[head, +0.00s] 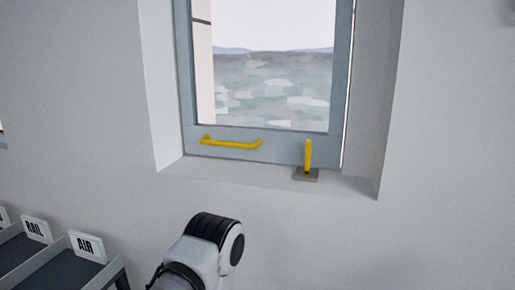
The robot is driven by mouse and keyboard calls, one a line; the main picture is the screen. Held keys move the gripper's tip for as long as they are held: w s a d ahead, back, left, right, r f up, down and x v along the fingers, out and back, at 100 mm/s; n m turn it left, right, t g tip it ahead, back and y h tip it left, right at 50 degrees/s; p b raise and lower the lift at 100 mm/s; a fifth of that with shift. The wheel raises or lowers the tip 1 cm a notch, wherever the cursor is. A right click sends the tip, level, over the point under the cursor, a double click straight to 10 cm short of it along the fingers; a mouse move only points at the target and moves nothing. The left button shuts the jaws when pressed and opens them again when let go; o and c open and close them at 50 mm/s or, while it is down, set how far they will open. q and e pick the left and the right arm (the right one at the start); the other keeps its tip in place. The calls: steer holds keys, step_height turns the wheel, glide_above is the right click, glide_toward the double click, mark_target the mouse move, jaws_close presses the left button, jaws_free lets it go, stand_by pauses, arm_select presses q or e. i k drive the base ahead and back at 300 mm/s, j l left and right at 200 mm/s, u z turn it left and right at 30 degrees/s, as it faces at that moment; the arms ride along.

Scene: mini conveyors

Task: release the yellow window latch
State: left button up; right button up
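The yellow window latch (308,154) stands upright on a small grey plate (306,175) at the lower right of the window, on the sill. It is in front of the bottom rail of the grey window frame (280,150). A yellow handle bar (231,143) is fixed to the same rail, left of the latch. The window looks closed. A white and black link of my arm shows below the sill at the bottom middle, apart from the latch. Neither of my grippers is in view.
The sill (240,172) is recessed in a pale wall (440,200), with side walls around the window. At the lower left are grey conveyors or bins with white signs reading RAIL (36,229) and AIR (86,246). The wall right of my arm is clear.

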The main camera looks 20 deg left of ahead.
mark_target(308, 150)
steer(key=j, duration=0.45)
steer(key=k+j+z, duration=0.15)
steer(key=j, duration=0.8)
steer(key=i+u, duration=0.1)
steer(key=u, duration=0.25)
